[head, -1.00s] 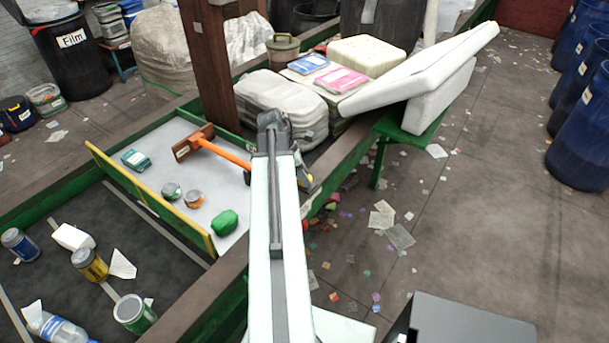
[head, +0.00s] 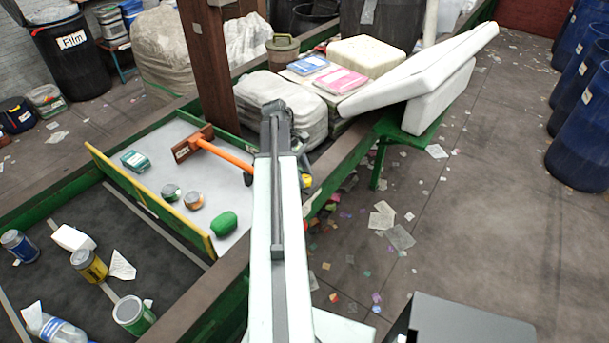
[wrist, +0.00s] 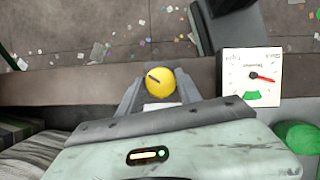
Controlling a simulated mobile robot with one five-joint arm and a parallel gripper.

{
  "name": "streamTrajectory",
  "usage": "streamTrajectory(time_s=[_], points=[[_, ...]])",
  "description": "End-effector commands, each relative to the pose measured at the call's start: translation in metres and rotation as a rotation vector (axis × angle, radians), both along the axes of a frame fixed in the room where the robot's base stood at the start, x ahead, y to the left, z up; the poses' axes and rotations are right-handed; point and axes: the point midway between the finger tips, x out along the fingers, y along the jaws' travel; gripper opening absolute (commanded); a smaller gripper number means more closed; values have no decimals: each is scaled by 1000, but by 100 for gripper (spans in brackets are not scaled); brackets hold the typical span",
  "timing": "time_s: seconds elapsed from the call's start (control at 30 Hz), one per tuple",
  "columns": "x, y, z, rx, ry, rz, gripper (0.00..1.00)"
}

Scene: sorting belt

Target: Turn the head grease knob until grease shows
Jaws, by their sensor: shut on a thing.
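The round yellow knob (wrist: 161,84) is in the wrist view, at the edge of the belt frame, with a short dark mark on its upper left. My gripper (wrist: 159,90) has its two grey fingers on either side of the knob, shut on it. A small white patch (wrist: 162,106) shows between the fingers below the knob. In the head view a bit of the yellow knob (head: 307,181) shows just right of my arm, which hides most of my gripper. I cannot make out any grease around the knob.
A white dial (wrist: 250,77) beside the knob has a red needle pointing right, off its green band. Scraps litter the floor at right.

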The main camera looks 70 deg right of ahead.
Motion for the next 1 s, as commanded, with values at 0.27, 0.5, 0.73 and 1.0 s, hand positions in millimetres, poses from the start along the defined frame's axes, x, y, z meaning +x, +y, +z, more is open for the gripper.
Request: streamTrajectory(time_s=[0.27,0.5,0.73,1.0], points=[[1,-2,-1,0,-4,-163,0],[1,-2,-1,1,-5,-232,0],[1,-2,-1,0,-5,-250,0],[1,-2,-1,-1,-6,-250,0]])
